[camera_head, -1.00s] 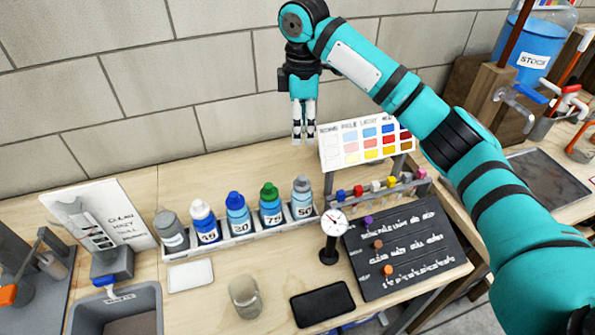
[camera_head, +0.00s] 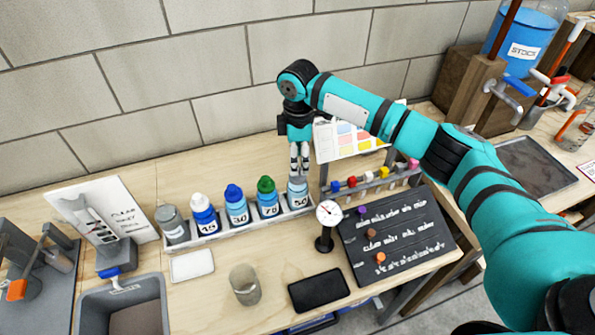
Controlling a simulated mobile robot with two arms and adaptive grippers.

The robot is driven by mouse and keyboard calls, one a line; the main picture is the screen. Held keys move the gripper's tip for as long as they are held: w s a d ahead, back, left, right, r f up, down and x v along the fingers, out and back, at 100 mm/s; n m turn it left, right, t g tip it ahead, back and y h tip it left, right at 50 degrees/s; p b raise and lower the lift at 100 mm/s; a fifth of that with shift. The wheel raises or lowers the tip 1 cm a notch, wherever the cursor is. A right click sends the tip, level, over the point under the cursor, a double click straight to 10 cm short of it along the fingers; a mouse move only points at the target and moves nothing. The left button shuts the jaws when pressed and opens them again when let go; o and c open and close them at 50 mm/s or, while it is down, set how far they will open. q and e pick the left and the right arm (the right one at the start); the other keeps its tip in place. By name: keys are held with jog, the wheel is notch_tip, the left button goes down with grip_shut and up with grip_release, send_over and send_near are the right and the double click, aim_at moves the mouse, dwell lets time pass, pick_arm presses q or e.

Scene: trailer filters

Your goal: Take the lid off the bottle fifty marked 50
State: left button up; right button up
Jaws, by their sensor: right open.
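The bottle marked 50 (camera_head: 300,199) stands upright at the right end of a white tray rack, with a blue body. Its grey lid, at the top, is largely hidden behind my gripper's fingers. My right gripper (camera_head: 299,168) points down at the top of this bottle and is open. I cannot tell whether its fingertips touch the lid or sit around it. My left gripper is not in view.
Bottles with white (camera_head: 203,216), blue (camera_head: 236,206) and green (camera_head: 267,198) caps stand left of it in the rack (camera_head: 208,239). A dial gauge (camera_head: 328,214) stands close at right front. A jar (camera_head: 244,285) and black slab (camera_head: 318,290) lie nearer.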

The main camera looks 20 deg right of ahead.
jog(key=shift+s+a+f+p, duration=0.1)
jog(key=shift+f+p, duration=0.3)
jog(key=shift+f, duration=1.5)
jog(key=c, duration=0.8)
